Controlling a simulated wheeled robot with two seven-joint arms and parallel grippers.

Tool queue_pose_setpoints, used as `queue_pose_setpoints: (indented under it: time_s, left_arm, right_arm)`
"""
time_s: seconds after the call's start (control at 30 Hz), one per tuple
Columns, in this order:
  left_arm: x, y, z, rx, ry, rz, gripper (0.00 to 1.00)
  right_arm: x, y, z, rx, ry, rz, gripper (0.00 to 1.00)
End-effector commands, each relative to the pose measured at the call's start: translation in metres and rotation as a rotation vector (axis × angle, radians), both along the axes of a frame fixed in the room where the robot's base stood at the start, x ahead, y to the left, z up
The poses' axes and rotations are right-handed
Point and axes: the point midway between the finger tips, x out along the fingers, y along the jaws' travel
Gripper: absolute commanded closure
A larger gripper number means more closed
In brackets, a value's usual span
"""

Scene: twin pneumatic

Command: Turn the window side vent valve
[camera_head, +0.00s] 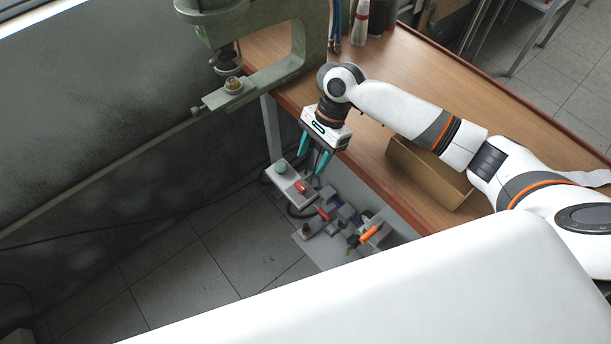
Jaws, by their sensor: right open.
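Below the bench edge sits a pneumatic assembly with dark valve blocks (345,213). A small red handle (323,214) is on its left part, nearer the window wall, and a larger orange handle (369,234) is on its right part. I cannot tell for certain which is the window side vent valve. My right gripper (310,164) has teal fingers spread apart, pointing down, empty. It hangs beside the bench edge, above the assembly in the picture and apart from both handles. My left gripper is not in view.
A grey control box (289,184) with a green and a red button lies close below my right gripper. A green press (290,70) stands on the wooden bench (455,100). A cardboard box (428,172) sits under my right arm. Open tiled floor (215,245) lies left.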

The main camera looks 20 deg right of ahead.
Motion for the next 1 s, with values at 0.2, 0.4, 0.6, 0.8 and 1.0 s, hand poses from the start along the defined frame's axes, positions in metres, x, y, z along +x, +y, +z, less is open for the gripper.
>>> queue_pose_setpoints:
  time_s: [0.2,0.4,0.6,0.8,1.0]
  left_arm:
    - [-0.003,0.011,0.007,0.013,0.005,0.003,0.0]
    - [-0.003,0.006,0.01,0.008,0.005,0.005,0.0]
    - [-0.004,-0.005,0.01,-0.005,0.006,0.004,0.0]
    - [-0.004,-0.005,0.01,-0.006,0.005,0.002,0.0]
    - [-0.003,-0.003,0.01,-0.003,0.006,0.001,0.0]
  right_arm:
    - [-0.007,0.017,-0.041,-0.001,0.002,0.001,0.47]
    - [-0.01,0.028,-0.069,-0.001,0.0,0.001,0.47]
    - [-0.012,0.031,-0.081,-0.001,-0.001,0.002,0.47]
    - [-0.012,0.032,-0.082,-0.001,-0.001,0.002,0.47]
    - [-0.012,0.032,-0.081,0.0,-0.002,0.001,0.7]
